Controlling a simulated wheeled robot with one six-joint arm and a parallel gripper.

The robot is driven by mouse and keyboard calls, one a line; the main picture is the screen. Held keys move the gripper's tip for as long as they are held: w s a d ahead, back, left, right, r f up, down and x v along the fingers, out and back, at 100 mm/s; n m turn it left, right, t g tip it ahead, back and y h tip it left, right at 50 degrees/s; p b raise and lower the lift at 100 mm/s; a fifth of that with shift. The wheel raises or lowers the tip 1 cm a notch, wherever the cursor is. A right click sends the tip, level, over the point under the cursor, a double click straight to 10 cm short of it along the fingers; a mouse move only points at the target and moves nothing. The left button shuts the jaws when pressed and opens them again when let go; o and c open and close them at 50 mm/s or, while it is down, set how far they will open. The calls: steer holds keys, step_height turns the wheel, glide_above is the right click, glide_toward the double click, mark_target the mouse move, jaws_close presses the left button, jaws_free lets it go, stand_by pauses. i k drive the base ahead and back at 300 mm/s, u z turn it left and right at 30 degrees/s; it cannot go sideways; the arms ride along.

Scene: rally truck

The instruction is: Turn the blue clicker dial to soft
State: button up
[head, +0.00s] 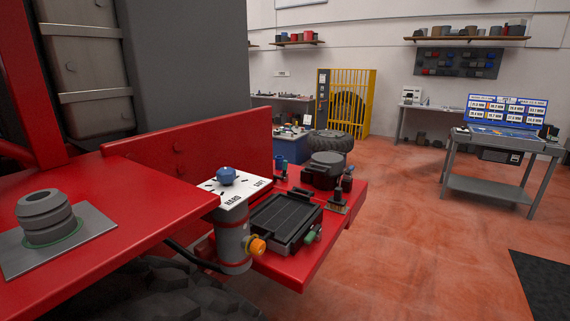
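The blue clicker dial (227,175) sits on top of a white plate (238,194) with black tick marks. The plate reads "HARD" near its front edge and "SOFT" toward its right side. The plate lies on a grey cylinder (233,240) with red bands and an orange knob (257,246) at its side. Which mark the dial points at is too small to tell. My gripper is not in view, and nothing touches the dial.
A black tray (286,220) stands just right of the cylinder on the red truck ledge (318,247). A red panel (200,146) rises behind the dial. A grey ribbed mount (46,214) is at left. Open floor (410,220) lies to the right, with a grey cart (500,150) beyond.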

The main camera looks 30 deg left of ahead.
mark_target(226, 176)
steer(key=z, duration=0.15)
steer(key=i, duration=1.3)
steer(key=u, duration=3.4)
